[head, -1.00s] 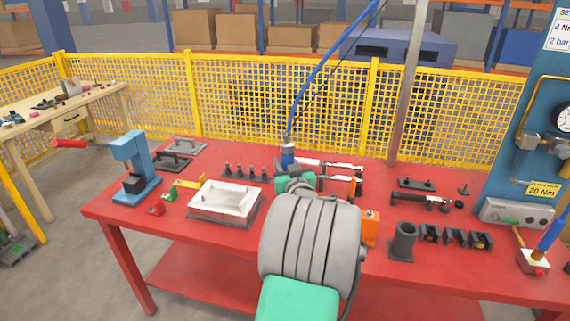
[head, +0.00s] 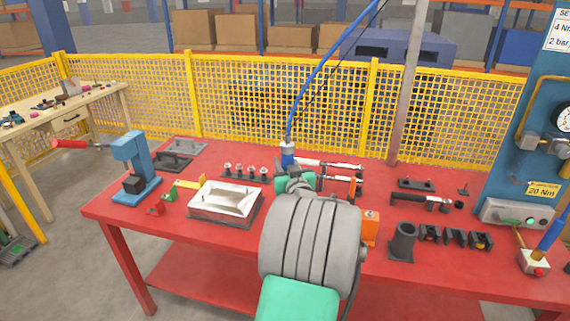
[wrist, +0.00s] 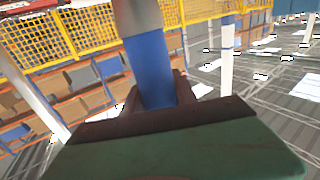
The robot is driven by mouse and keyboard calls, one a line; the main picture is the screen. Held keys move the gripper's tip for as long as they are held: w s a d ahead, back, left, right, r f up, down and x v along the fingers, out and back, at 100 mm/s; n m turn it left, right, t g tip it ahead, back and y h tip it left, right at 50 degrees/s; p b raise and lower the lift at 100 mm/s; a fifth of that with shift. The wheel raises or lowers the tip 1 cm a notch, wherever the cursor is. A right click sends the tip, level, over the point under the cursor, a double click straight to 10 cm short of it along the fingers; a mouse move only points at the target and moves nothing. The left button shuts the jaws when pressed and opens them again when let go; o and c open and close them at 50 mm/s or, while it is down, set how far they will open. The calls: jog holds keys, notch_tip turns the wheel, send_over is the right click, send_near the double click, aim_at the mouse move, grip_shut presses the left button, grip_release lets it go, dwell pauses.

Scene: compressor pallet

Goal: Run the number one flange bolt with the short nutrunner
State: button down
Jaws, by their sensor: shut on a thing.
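My gripper (head: 289,168) is shut on a blue tool (head: 288,155), likely the short nutrunner, at the back of the red bench. The tool is roughly upright, with a blue hose rising from its top. In the wrist view, my gripper (wrist: 155,98) has the tool's blue body (wrist: 150,62) between its fingers, with a grey collar above. The tool's lower end is hidden behind my arm. Several bolts (head: 246,170) stand in a row on a dark strip left of my gripper. I cannot tell which is number one, and no flange is clearly identifiable.
A silver rectangular part (head: 226,200) on a dark plate and a blue press (head: 133,165) stand to the left. Another long tool (head: 425,200), a dark cup (head: 403,242) and dark blocks (head: 455,237) are at right. Yellow mesh fence (head: 280,105) runs behind the bench.

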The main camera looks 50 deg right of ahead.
jog(key=shift+r+p, duration=0.95)
jog(key=shift+r, duration=1.6)
jog(key=shift+w, duration=0.1)
